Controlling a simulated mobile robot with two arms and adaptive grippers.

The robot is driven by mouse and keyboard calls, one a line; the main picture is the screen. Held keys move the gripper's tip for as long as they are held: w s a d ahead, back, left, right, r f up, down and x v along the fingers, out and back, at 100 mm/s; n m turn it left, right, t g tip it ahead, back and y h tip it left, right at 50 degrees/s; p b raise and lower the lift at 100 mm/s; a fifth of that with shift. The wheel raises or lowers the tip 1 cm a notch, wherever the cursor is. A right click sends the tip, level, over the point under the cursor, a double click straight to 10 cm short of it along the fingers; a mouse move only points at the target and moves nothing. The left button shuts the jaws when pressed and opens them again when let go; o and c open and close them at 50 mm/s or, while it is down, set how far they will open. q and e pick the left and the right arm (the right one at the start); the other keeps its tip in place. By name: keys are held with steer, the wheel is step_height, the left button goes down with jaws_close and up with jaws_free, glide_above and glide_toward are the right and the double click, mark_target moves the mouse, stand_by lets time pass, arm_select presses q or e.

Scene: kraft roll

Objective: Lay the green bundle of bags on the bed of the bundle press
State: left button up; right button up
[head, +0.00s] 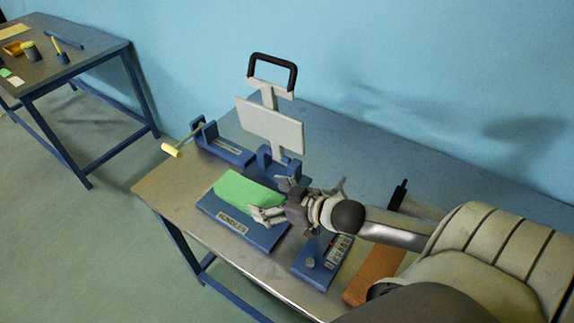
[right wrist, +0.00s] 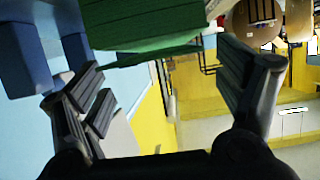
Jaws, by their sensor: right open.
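My left gripper is not in view.
A blue clamp-like fixture (head: 228,148) with a yellow-ended lever (head: 172,150) stands left of the press. Another table (head: 70,70) stands at the far left.

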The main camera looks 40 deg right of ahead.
steer(key=shift+v, duration=3)
